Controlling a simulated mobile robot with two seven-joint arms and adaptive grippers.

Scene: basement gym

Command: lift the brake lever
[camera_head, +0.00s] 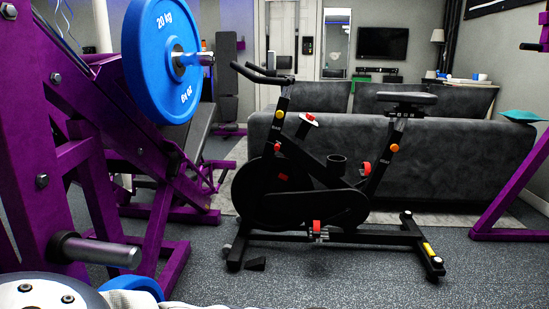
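A black exercise bike (290,205) stands on the grey floor in the middle of the head view, handlebar to the left and saddle to the right. A small lever with a red and pale tip (309,118) sticks up from its frame behind the handlebar post; it looks like the brake lever. It is small, and its exact tilt is hard to tell. No gripper is in view, so nothing touches the lever or the bike.
A purple weight machine (45,130) with a blue plate (161,55) fills the left. A grey sofa (460,160) stands close behind the bike. A purple frame (515,190) is at right. Floor in front of the bike is mostly clear.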

